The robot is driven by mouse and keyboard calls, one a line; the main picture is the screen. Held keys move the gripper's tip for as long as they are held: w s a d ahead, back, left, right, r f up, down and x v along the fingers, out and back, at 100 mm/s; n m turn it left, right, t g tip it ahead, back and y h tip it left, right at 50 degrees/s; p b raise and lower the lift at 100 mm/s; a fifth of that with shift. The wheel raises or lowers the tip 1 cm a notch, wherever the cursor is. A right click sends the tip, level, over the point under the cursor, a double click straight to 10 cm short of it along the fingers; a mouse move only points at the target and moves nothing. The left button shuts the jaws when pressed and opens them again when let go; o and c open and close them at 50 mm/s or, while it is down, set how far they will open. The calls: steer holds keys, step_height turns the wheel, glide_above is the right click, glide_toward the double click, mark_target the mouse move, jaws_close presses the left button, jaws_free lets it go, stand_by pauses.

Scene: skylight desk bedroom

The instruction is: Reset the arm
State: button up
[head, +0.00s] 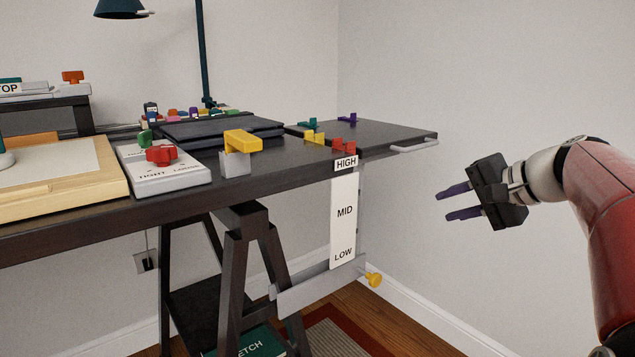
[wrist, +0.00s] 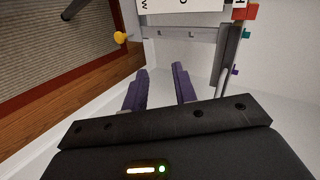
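My gripper (head: 457,202) is at the right in the head view, in the air to the right of the desk and apart from everything. Its two purple fingers point left and are spread apart with nothing between them. In the wrist view the gripper (wrist: 161,85) also shows open and empty, with the wall behind the fingers. My red and white arm comes in from the right edge of the head view.
The dark desk (head: 80,218) carries a yellow lever (head: 242,142), a red knob (head: 161,155) and a wooden board (head: 113,177). A HIGH/MID/LOW plate (head: 344,222) hangs at its end, above a yellow knob (head: 374,279). A handle (head: 414,145) juts from the desk's right edge.

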steer(key=s+a+f+n+g+h, duration=0.3)
steer(key=s+a+f, duration=0.55)
steer(key=s, duration=0.25)
steer(key=s+f+n+h, duration=0.4)
steer(key=s+f, duration=0.7)
steer(key=s, duration=0.3)
steer(key=shift+a+n, duration=0.25)
steer(key=shift+n, duration=0.55)
